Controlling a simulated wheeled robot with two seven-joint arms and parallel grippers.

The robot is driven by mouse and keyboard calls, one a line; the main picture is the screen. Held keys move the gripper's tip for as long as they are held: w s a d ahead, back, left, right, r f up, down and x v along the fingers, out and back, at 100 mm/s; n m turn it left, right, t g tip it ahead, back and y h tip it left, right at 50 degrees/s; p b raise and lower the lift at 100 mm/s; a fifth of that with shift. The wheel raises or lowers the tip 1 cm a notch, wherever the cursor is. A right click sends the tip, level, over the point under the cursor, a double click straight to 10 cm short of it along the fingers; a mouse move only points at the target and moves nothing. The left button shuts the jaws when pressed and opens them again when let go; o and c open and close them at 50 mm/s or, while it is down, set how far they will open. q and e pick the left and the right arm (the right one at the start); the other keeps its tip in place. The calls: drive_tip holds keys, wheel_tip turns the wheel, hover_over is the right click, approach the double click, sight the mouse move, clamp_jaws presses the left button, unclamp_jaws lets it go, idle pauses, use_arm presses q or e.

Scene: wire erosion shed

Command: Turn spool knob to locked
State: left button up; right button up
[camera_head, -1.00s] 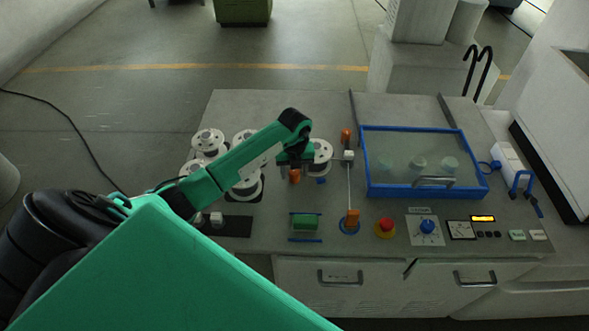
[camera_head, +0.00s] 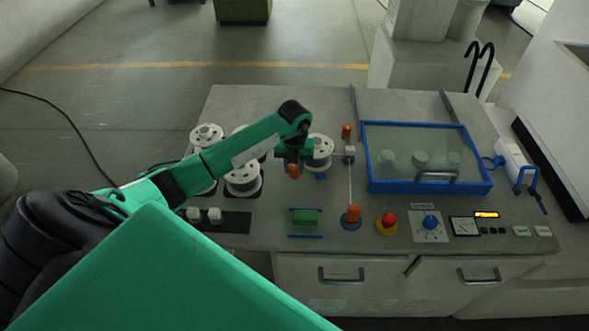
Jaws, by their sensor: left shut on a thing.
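My left gripper (camera_head: 293,163) reaches down from the end of the green arm, just left of the rightmost wire spool (camera_head: 320,150). It is shut on the spool knob, which is mostly hidden by the fingers. An orange part (camera_head: 294,172) shows directly below the fingers; I cannot tell whether it belongs to the knob. A small blue piece (camera_head: 321,176) lies on the panel below the spool. The knob's pointing direction cannot be read. My right gripper is not in view.
More spools (camera_head: 242,180) stand left, partly behind my arm. A blue-framed clear cover (camera_head: 428,190) lies right. An orange roller (camera_head: 353,213), red stop button (camera_head: 388,219), blue dial (camera_head: 429,222) and green block (camera_head: 306,217) sit along the front.

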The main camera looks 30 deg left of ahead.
use_arm(q)
drive_tip(key=m+b, duration=0.5)
drive_tip(key=b, duration=0.1)
drive_tip(key=m+b, duration=0.5)
drive_tip(key=m, duration=0.1)
drive_tip(key=shift+w+a+f+b, duration=0.1)
drive_tip(key=shift+a+f+b, duration=0.1)
drive_tip(key=shift+b, duration=0.15)
drive_tip(key=m+b, duration=0.1)
drive_tip(key=m, duration=0.1)
drive_tip(key=m+b, duration=0.1)
drive_tip(key=b, duration=0.1)
drive_tip(key=shift+d+r+m, duration=0.1)
drive_tip(key=shift+r+m, duration=0.1)
drive_tip(key=shift+m, duration=0.2)
drive_tip(key=shift+r+m+b, duration=0.1)
drive_tip(key=shift+m+b, duration=0.3)
drive_tip(key=shift+b, duration=0.05)
drive_tip(key=o, duration=1)
drive_tip(key=shift+c, duration=0.2)
